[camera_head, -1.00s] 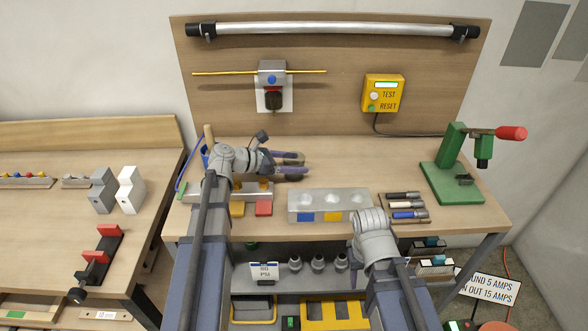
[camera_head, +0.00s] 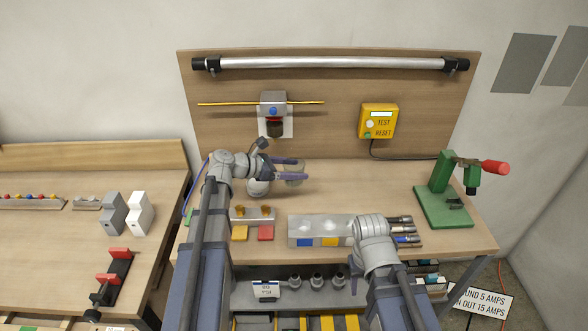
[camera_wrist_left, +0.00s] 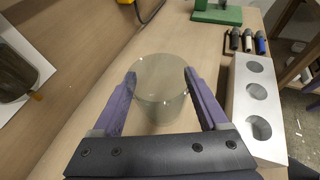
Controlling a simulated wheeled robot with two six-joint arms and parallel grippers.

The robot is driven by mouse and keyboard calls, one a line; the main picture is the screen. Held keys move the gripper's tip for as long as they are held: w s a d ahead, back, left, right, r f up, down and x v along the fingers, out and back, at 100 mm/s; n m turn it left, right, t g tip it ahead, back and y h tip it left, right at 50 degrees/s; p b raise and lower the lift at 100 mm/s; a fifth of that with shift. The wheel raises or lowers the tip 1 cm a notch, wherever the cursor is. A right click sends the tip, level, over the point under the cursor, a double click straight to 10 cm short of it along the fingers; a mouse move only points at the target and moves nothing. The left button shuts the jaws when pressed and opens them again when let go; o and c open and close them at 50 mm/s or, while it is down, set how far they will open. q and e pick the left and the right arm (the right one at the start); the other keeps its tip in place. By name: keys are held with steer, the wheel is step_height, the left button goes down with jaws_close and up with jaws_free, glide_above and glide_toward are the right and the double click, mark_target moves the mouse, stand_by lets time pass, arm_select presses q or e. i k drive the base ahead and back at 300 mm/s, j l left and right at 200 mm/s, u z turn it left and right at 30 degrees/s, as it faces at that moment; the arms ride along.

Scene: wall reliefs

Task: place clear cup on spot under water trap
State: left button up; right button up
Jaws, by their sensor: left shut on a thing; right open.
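The clear cup (camera_head: 294,173) is between the two purple fingers of my left gripper (camera_head: 290,168), which is shut on it. In the left wrist view the cup (camera_wrist_left: 160,90) looks upright and see-through, with a finger on each side. The water trap (camera_head: 275,127), a dark bowl under a grey block with a blue knob, hangs on the back board, behind and slightly left of the cup. I cannot make out a marked spot on the table below it.
A grey block (camera_head: 315,229) with round holes stands at the front, with several dark-ended tools (camera_head: 402,230) beside it. A green press (camera_head: 443,200) is at the right. A red pad (camera_head: 265,232) and yellow pad lie left of the block. Table right of the cup is clear.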

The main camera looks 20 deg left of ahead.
mark_target(277, 167)
steer(key=i+l, duration=0.1)
steer(key=l, duration=0.55)
steer(key=i+l+u, duration=0.1)
steer(key=l, duration=0.6)
steer(key=i+l, duration=0.1)
steer(key=l, duration=0.6)
steer(key=j+u, duration=0.05)
